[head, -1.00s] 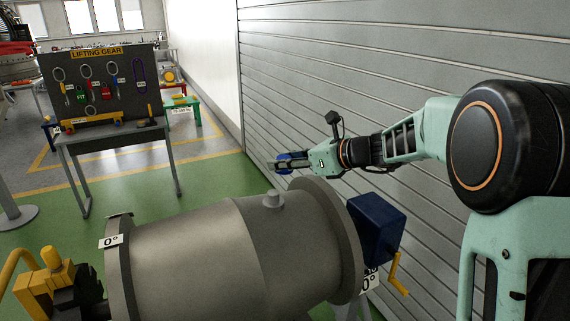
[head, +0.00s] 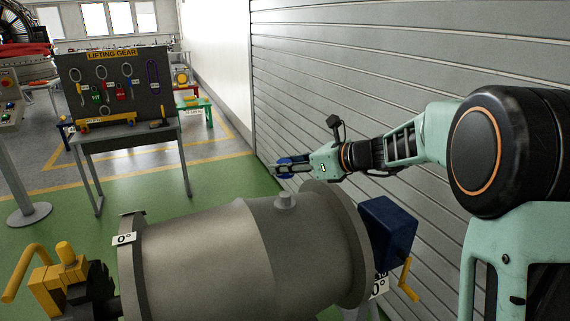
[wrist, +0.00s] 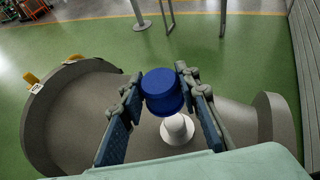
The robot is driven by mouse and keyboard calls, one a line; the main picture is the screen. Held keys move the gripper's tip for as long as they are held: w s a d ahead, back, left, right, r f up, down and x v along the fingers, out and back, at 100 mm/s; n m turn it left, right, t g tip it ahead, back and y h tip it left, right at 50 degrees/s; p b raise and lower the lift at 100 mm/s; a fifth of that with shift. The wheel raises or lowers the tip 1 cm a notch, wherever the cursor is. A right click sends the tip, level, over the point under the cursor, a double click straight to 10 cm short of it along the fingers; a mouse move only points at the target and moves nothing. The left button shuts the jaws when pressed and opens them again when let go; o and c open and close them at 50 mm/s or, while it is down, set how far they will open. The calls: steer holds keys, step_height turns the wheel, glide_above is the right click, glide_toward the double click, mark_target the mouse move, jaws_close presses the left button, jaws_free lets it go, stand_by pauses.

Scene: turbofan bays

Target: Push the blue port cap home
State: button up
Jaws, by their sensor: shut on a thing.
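The blue port cap (wrist: 161,92) is a short round cap held between the two fingers of my gripper (head: 290,168). In the head view, the cap (head: 285,160) is mostly hidden by the fingers. The pale round port stub (wrist: 177,129) stands on top of the grey casing (head: 210,255). In the wrist view the stub shows beside and below the cap. In the head view the stub (head: 286,201) shows below my gripper in the picture. The cap looks apart from the stub; I cannot tell the exact gap.
A dark blue box with a yellow crank (head: 388,228) is at the casing's right end. Yellow hardware (head: 60,275) is at its left end. A ribbed grey shutter (head: 390,80) runs along the right. A lifting gear board (head: 118,85) stands behind; green floor lies between.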

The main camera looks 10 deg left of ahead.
mark_target(286, 194)
steer(key=shift+f+b, duration=1.45)
steer(key=shift+f, duration=0.75)
steer(key=shift+f+b, duration=1.5)
steer(key=shift+f, duration=0.65)
steer(key=o, duration=1)
steer(key=v, duration=1.2)
